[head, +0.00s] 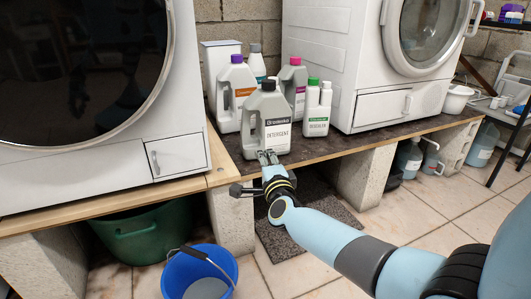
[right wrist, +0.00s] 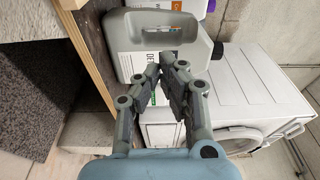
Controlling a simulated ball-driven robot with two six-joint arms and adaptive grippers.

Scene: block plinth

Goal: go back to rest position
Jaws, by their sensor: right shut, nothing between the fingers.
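My right gripper (head: 267,157) reaches up from the lower right in the head view. Its fingers are shut and empty, just in front of the lower part of a grey detergent bottle (head: 268,118). I cannot tell whether the fingertips touch the bottle. In the right wrist view the shut fingertips (right wrist: 170,62) overlap the label of the same bottle (right wrist: 130,62). The bottle stands upright at the front of the plinth's dark top (head: 232,146). My left gripper is not in view.
Other bottles stand around the grey one, including a small green-capped one (head: 316,108). White machines (head: 330,40) flank them. A blue bucket (head: 228,262) and a green tub (head: 150,228) are below. Concrete blocks (head: 362,178) support the plinth. Tiled floor is open at the lower middle.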

